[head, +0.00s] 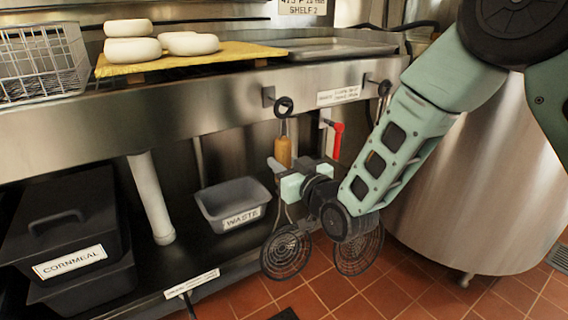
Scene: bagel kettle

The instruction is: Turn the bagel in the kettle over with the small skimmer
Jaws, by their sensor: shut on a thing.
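A skimmer with a wooden handle (283,152) hangs by its dark ring from a hook under the counter edge. Its round wire head (286,252) hangs low, left of my wrist. My gripper (289,176) is shut on this skimmer around the lower handle; the exact contact is partly hidden by the fingers. A second wire skimmer head (359,250) shows to the right, and its handle is mostly hidden behind my arm. I cannot surely tell which skimmer is smaller. The large steel kettle (470,190) stands at the right; its inside and any bagel in it are out of view.
White dough rings (190,44) lie on a yellow board (220,54) on the counter, beside a wire basket (40,65) and a metal tray (335,49). Below are a grey waste bin (232,190) and black cornmeal bins (65,215). A red-handled valve (337,138) sits near my gripper.

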